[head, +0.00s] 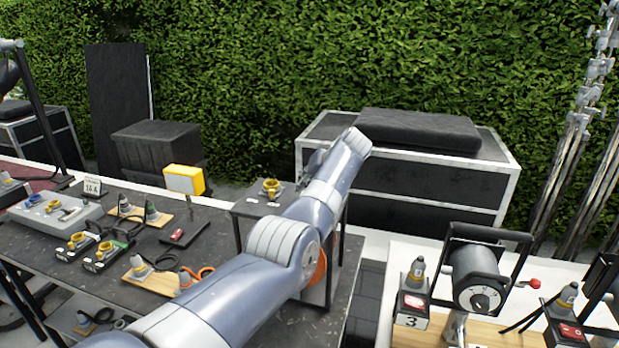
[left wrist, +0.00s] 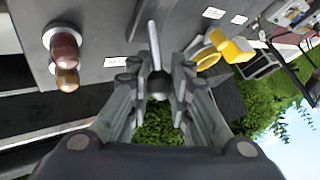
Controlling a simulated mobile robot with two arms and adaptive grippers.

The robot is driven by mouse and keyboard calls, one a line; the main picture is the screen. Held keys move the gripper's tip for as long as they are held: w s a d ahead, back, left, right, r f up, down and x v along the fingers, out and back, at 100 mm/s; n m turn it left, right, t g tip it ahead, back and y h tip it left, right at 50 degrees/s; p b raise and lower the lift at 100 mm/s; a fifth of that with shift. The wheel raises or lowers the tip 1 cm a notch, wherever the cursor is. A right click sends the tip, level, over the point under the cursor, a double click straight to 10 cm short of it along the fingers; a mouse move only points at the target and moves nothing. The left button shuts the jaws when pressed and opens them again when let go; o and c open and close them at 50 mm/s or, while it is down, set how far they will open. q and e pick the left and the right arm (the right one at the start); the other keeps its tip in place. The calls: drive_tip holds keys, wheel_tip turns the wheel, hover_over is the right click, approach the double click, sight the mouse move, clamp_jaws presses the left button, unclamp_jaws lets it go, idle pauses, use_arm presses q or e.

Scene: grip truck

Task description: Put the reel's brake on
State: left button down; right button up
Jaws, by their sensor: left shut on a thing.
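In the left wrist view the left gripper (left wrist: 158,82) is shut on a small metal lever (left wrist: 153,40) beside a grey labelled panel. My right gripper is not in view.
A small raised stand (head: 250,205) is close to my left arm. Brown knobs (left wrist: 65,60) and a yellow fitting (left wrist: 232,48) flank the gripper. A case (head: 490,190) stands behind.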

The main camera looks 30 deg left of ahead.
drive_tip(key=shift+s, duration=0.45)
use_arm(q)
drive_tip(key=c, duration=1.4)
unclamp_jaws()
drive_tip(key=shift+w+d, duration=0.1)
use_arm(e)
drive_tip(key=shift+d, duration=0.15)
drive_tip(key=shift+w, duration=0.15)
use_arm(q)
drive_tip(key=shift+d+r, duration=0.3)
drive_tip(key=shift+r, duration=0.05)
drive_tip(key=v, duration=1.1)
drive_tip(key=shift+r, duration=0.1)
